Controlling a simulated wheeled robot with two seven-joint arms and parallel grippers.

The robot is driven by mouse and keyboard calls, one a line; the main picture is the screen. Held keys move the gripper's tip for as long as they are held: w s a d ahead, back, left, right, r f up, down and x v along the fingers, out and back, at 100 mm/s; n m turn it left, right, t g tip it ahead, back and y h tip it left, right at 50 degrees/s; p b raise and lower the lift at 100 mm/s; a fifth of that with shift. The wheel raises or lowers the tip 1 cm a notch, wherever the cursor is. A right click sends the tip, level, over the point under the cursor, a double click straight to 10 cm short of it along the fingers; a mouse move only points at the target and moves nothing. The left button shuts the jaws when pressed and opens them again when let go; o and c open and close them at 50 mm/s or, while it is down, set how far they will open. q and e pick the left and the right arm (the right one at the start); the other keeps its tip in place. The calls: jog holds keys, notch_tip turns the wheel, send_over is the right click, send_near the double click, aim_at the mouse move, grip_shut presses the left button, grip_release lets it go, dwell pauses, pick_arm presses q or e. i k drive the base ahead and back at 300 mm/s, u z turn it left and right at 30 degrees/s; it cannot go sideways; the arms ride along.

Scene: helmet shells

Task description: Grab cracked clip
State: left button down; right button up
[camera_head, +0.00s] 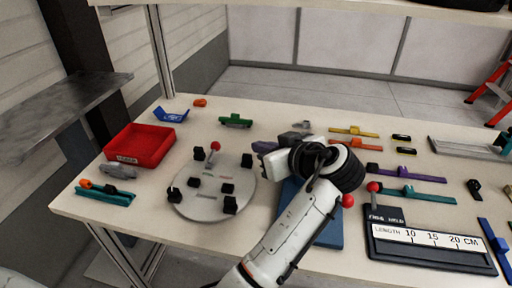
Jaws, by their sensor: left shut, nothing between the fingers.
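Several coloured clip-like parts lie on the table, among them a green one (235,121), an orange one (353,131), a purple one (407,174) and a teal one (415,193). At this size I cannot tell which, if any, is cracked. My left gripper (272,160) is low over the middle of the table, right of the round grey plate (210,207). It is shut with nothing held; its wrist hides much of the fingers. Grey-purple pieces (290,137) lie close behind it. My right gripper is out of view.
A red tray (140,146) and a blue bracket (171,115) are at the left. A blue board (328,234) lies under my left arm. A black length gauge (428,250) lies at the front right. Black posts and a red-knobbed lever stand on the round plate.

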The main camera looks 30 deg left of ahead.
aim_at(172, 192)
jog(key=k, duration=1)
